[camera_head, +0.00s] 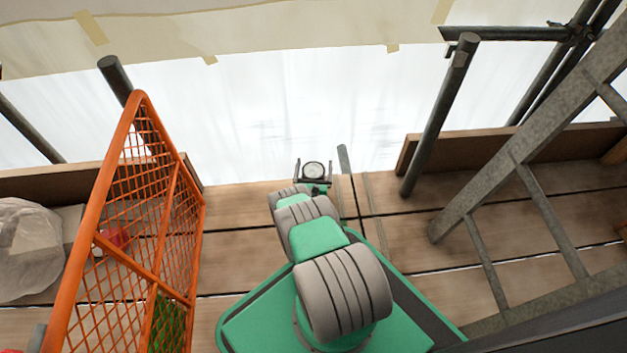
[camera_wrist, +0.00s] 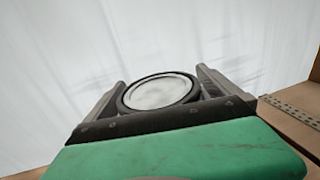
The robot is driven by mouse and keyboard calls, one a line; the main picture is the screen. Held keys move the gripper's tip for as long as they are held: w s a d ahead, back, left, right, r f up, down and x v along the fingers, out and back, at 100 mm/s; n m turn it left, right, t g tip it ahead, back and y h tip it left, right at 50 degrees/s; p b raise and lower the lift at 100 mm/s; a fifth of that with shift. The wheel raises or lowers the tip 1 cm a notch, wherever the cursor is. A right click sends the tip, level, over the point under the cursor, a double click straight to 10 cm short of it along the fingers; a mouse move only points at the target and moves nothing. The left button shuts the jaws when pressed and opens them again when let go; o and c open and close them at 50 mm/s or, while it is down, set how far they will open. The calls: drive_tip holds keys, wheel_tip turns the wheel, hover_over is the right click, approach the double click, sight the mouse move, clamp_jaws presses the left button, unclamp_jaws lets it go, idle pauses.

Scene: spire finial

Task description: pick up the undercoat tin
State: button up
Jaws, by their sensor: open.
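My gripper (camera_head: 314,162) is over the far edge of the plank deck, its two fingers apart. It also shows in the wrist view (camera_wrist: 161,77). Between the fingers is a round, pale lid-like disc with a dark rim (camera_head: 313,170), seen larger in the wrist view (camera_wrist: 160,93). It looks like the top of a tin, perhaps the undercoat tin. No label shows, and the body below is hidden by my gripper. I cannot tell whether the fingers touch it.
An orange mesh barrier (camera_head: 190,205) stands at left, with a clear plastic-wrapped heap (camera_head: 25,250) and a small red object (camera_head: 115,240) beyond it. A grey metal ladder-like frame (camera_head: 480,200) slants at right. Dark scaffold poles (camera_head: 436,120) and toe boards (camera_head: 490,148) line the far edge.

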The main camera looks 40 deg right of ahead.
drive_tip(key=shift+c, duration=0.4)
drive_tip(key=shift+r, duration=0.1)
drive_tip(key=c, duration=1.9)
